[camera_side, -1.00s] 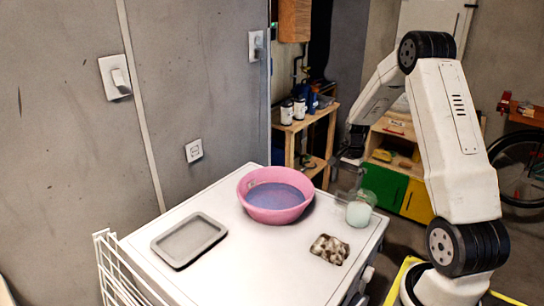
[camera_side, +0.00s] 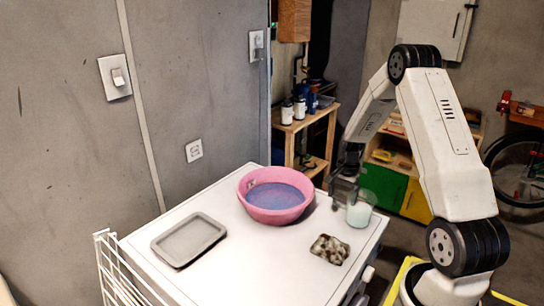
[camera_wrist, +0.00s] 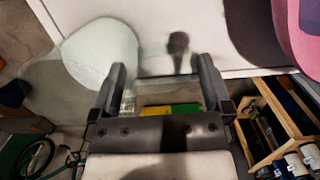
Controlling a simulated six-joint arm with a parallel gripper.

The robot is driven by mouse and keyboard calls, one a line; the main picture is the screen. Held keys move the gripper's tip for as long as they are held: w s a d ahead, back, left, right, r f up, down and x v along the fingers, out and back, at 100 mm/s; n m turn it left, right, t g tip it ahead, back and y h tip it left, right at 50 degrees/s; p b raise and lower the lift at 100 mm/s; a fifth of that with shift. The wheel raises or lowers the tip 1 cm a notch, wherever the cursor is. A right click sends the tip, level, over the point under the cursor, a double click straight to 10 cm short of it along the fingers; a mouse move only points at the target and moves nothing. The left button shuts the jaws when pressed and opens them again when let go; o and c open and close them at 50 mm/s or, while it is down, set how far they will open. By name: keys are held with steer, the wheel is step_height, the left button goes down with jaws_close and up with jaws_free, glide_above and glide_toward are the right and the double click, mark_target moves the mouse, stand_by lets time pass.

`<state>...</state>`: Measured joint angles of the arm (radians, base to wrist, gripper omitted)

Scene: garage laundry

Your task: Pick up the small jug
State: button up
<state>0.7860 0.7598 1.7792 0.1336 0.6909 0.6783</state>
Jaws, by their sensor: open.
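The small jug (camera_side: 360,209) is a clear vessel with pale mint-green contents. It stands upright at the right edge of the white worktop (camera_side: 262,262). In the wrist view the jug (camera_wrist: 103,48) is at upper left, beside and partly behind the left finger. My gripper (camera_side: 344,196) is low, just left of the jug in the side view. In the wrist view my gripper (camera_wrist: 162,82) has its fingers wide apart with nothing between them. I cannot tell whether a finger touches the jug.
A pink basin (camera_side: 246,190) with bluish contents stands left of my gripper. A grey tray (camera_side: 160,246) lies at left. A brown-and-white patterned item (camera_side: 329,250) lies near the front right. A white wire rack (camera_side: 103,265) stands at the left edge. The worktop's middle front is clear.

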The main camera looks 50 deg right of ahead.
stand_by(0.3)
jaws_close()
steer(key=shift+r, duration=0.15)
steer(key=shift+r, duration=0.8)
step_height(320, 180, up, 8)
steer(key=f, duration=0.1)
glide_above(349, 218)
steer(key=s+a+r, duration=0.4)
steer(key=s, duration=0.3)
steer(key=shift+a, duration=0.3)
